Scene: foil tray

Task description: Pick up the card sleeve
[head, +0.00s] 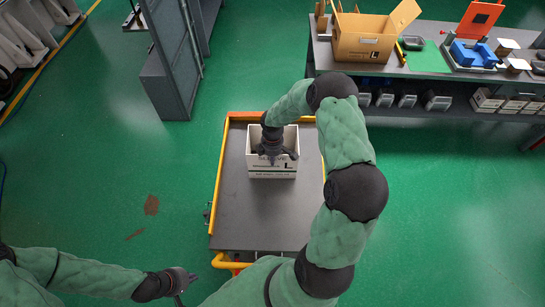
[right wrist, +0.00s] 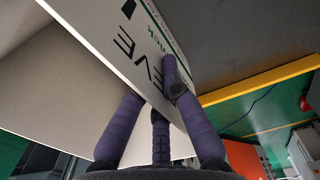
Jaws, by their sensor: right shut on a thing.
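The card sleeve (head: 284,175) is a pale, box-like sleeve with black lettering, at the cart's middle in the head view. In the right wrist view its lettered wall (right wrist: 112,38) runs between my fingers. My right gripper (head: 271,158) is over the sleeve from above. It is shut on that wall, with purple fingers (right wrist: 165,100) on both sides of it. I cannot tell whether the sleeve touches the cart top. My left gripper (head: 188,285) is empty at the lower left, away from the cart, its fingers apart.
The cart (head: 255,220) has a dark top and a yellow-orange rail; its top in front of the sleeve is clear. A workbench (head: 425,72) at the upper right bears an open cardboard box (head: 362,45) and a blue item (head: 473,54). A grey cabinet (head: 172,70) stands upper left.

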